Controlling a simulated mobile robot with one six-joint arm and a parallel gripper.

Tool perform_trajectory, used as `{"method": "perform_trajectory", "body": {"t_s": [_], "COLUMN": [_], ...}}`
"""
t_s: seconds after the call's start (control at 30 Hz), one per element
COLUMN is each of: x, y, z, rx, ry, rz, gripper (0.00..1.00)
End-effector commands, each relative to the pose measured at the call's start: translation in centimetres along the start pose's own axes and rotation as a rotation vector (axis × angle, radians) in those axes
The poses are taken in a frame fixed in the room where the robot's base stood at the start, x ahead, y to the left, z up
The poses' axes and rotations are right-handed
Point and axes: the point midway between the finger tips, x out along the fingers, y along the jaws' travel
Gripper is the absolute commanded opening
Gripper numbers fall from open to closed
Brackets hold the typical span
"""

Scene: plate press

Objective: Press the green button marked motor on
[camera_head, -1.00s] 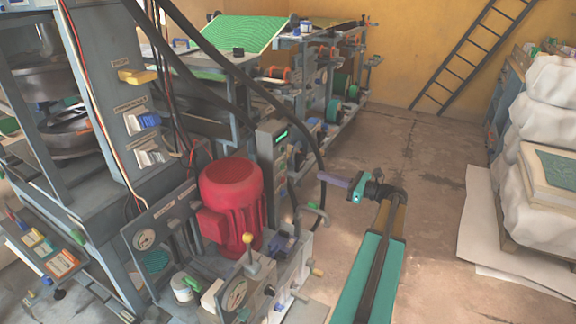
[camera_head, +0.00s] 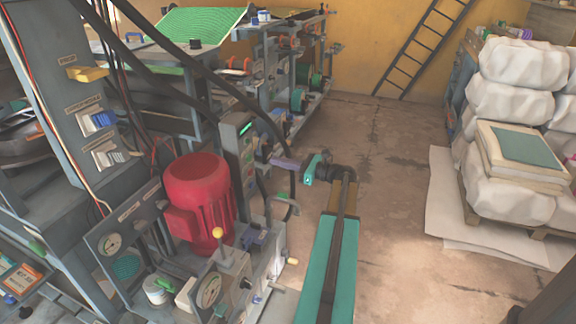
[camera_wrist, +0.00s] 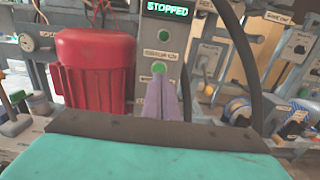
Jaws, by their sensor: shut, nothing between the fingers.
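A grey control panel (camera_head: 239,150) stands upright beside the red motor. In the wrist view, its lit display reads STOPPED (camera_wrist: 168,10). Below are an upper green button (camera_wrist: 163,37) and a lower green button (camera_wrist: 159,68), with a small label between them that I cannot read surely. I cannot tell which button is marked motor on. My gripper (camera_head: 272,160) has purple fingers, shut and empty, pointing at the panel from the right. In the wrist view the fingertips (camera_wrist: 160,77) appear just below the lower green button. Contact is not clear.
The red motor (camera_head: 198,195) stands left of the panel. A black cable (camera_wrist: 238,55) hangs close on the right of my fingers. A yellow-knobbed lever (camera_head: 218,233) and gauges stand in front. Wrapped stacks (camera_head: 515,130) stand far right; the floor between is open.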

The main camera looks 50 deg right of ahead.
Motion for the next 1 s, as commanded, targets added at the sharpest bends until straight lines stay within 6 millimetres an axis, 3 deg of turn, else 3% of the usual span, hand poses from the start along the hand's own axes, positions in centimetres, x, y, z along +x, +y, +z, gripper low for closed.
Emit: {"method": "perform_trajectory", "body": {"t_s": [0.5,0.7,1.0], "x": [7.0,8.1,8.2], "y": [-0.1,-0.1,-0.1], "z": [-0.1,-0.1,0.0], "rx": [0.001,0.000,0.001], "ry": [0.000,0.000,0.000], "rz": [0.000,-0.002,-0.002], "gripper": [0.00,0.00,0.00]}}
